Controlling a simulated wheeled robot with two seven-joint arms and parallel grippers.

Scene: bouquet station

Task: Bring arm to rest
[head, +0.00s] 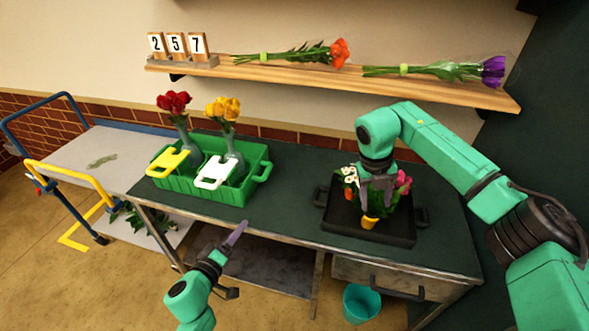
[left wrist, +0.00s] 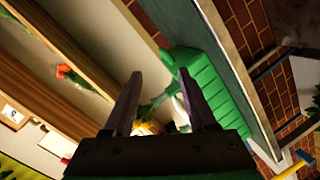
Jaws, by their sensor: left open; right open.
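My left gripper (head: 236,236) is open and empty in front of the table's front edge, well apart from the crate. Its two fingers stand apart in the left wrist view (left wrist: 158,95). My right gripper (head: 378,195) points down over a bouquet (head: 398,207) with white, orange and pink flowers on the black tray (head: 343,232). It is open; its fingers overlap the bouquet, and I cannot tell whether they touch it. A small yellow-orange wrap or pot (head: 369,223) shows below the fingers.
A green crate (head: 232,190) holds vases with red flowers (head: 174,101) and yellow flowers (head: 222,109). Two wrapped bouquets lie on the wall shelf (head: 300,73). A cart (head: 85,165) stands left, a teal bucket (head: 361,302) below. The table's middle is clear.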

